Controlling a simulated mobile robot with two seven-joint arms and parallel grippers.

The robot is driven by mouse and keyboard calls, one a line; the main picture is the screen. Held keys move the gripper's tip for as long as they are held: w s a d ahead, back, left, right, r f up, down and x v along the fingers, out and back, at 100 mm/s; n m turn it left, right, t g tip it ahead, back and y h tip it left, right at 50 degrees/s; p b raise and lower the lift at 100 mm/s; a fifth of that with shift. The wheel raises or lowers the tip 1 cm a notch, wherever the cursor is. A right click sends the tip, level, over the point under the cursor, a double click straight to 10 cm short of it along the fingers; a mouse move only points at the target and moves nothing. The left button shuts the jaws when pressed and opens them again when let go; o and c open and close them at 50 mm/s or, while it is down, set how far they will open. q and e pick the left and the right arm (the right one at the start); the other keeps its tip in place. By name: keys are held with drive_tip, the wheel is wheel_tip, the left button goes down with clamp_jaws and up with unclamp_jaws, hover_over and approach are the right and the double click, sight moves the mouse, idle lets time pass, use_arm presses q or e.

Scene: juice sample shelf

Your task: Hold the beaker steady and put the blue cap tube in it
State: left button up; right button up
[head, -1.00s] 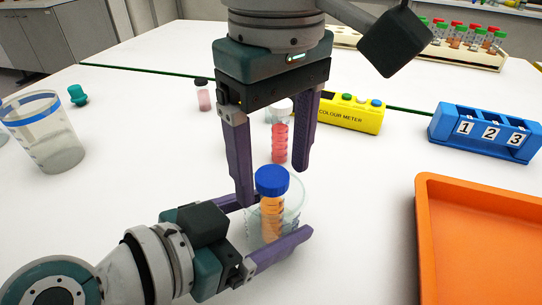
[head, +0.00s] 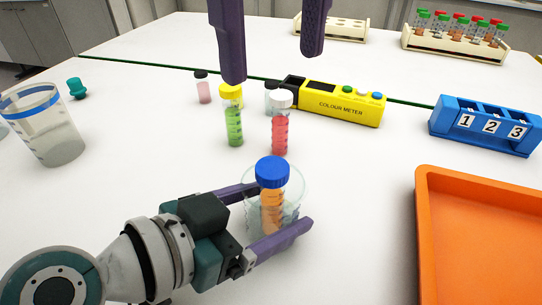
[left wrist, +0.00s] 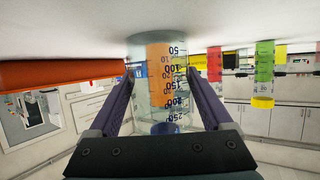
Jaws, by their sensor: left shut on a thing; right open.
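A clear glass beaker (head: 293,205) stands on the white table in the head view. My left gripper (head: 268,210) is shut on it, with one purple finger on each side. The blue cap tube (head: 272,172), with orange liquid, stands inside the beaker, nearly upright, its cap above the rim. In the left wrist view the beaker (left wrist: 140,60) shows upside down between the fingers, with the orange tube in it. My right gripper (head: 272,55) is open and empty at the top of the head view, above and behind the beaker; only its fingers show.
A yellow-capped green tube (head: 234,120) and a red tube (head: 279,130) stand behind the beaker. The yellow colour meter (head: 340,103), blue numbered rack (head: 485,128) and orange tray (head: 470,240) are to the right. A larger beaker (head: 50,130) stands at left.

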use_arm(q)
drive_tip(key=o, duration=1.4)
drive_tip(key=shift+c, duration=0.2)
